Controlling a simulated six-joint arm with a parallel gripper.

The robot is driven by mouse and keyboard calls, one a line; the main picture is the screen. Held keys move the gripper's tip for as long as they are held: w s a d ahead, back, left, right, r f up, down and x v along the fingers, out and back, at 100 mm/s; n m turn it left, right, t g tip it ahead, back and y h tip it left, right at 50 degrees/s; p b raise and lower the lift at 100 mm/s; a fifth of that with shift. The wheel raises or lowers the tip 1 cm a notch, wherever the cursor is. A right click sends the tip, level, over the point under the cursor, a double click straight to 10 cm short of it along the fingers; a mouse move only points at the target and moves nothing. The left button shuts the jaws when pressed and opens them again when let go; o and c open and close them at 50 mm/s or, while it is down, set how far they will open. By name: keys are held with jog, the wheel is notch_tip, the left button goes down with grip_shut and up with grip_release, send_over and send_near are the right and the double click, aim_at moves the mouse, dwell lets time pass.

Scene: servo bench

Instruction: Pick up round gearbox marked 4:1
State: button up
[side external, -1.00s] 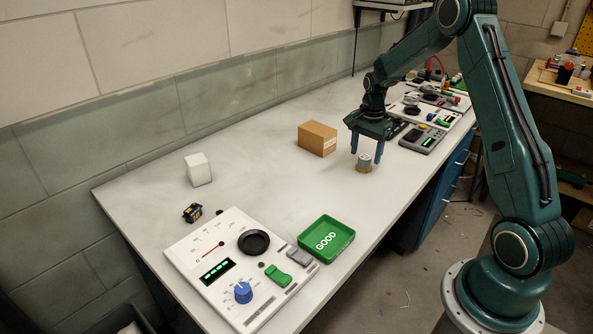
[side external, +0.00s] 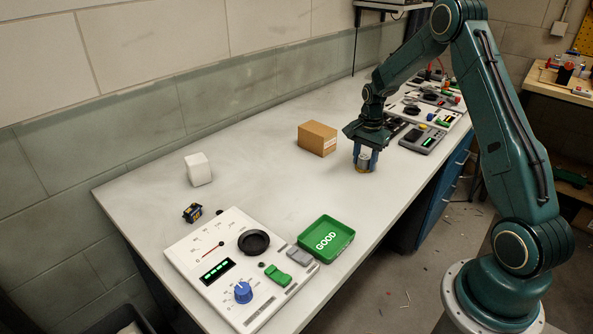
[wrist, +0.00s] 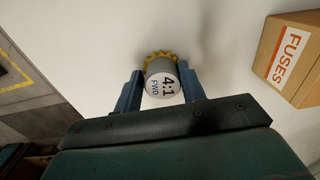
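The round gearbox (wrist: 162,82) is a short grey cylinder with a toothed yellow ring at its far end. Its white face reads "4:1 FWD" in the wrist view. In the side external view the gearbox (side external: 363,157) stands upright on the bench, partly hidden by my fingers. My gripper (wrist: 159,73) has its blue fingers on either side of the gearbox, with a slim gap showing at the left finger. The gripper is open around it; in the side view my gripper (side external: 365,164) is down close to the bench top.
A cardboard box (side external: 317,139) marked "FUSES" in the wrist view stands just left of my gripper. A green "GOOD" tray (side external: 349,231), a test panel (side external: 203,252), a small dark block (side external: 192,212) and a white block (side external: 198,169) are nearer the camera. More panels sit behind.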

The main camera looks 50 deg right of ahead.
aim_at(364, 157)
jog(key=shift+c, duration=1.4)
jog(key=shift+r, duration=0.1)
notch_tip(364, 157, up, 20)
jog(key=shift+w, duration=0.1)
